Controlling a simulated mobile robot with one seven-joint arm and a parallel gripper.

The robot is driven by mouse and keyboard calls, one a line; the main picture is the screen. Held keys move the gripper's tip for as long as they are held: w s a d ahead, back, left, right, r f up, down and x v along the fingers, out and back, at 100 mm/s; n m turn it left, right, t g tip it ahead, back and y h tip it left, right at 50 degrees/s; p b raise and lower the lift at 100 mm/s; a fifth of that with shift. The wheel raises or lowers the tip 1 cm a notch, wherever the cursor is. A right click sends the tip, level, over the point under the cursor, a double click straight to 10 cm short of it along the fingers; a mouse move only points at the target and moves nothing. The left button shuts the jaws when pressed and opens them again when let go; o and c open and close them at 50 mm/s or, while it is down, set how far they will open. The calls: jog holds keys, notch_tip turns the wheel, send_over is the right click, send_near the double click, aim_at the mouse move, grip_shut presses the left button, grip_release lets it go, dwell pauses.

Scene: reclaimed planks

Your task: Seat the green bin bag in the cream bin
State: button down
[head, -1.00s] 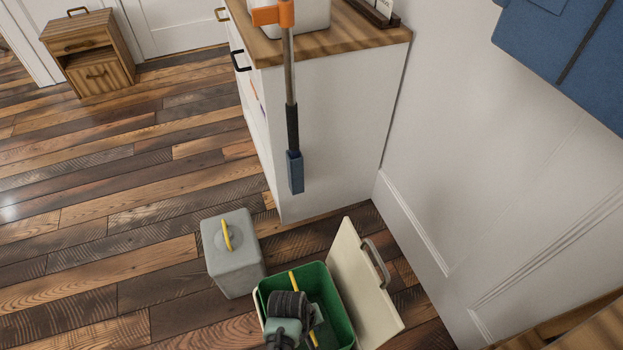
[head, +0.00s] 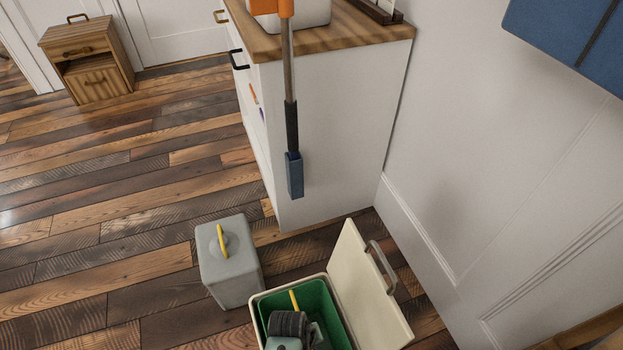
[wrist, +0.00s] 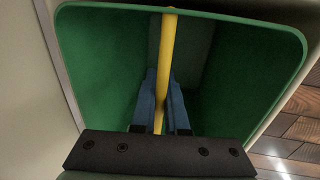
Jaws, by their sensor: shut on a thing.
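The green bin bag (head: 318,296) sits inside the cream bin (head: 258,312), its upper edge close to the bin's rim. The bin's cream lid (head: 366,290) stands open on the right. In the wrist view the bag (wrist: 110,65) is an open green box shape, with a yellow handle (wrist: 168,45) across it. My gripper (wrist: 162,108) has its blue fingers shut on this handle, down inside the bag's opening. In the head view my gripper (head: 296,328) covers part of the opening. The bag's bottom and how deep it rests are hidden.
A grey box-shaped thing (head: 230,268) with a yellow handle stands on the floor left of the bin. A white cabinet (head: 340,130) stands behind, with a blue-ended pole (head: 295,175) in front. A white wall is on the right.

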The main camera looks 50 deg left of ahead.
jog(key=shift+f, duration=0.15)
jog(key=c, duration=0.9)
grip_release()
jog(key=shift+o, duration=0.2)
notch_tip(320, 180, up, 13)
jog(key=s+p, duration=0.2)
jog(key=p, duration=0.5)
jog(key=shift+s+a+f, duration=0.15)
jog(key=shift+s+a, duration=0.05)
jog(key=shift+a, duration=0.25)
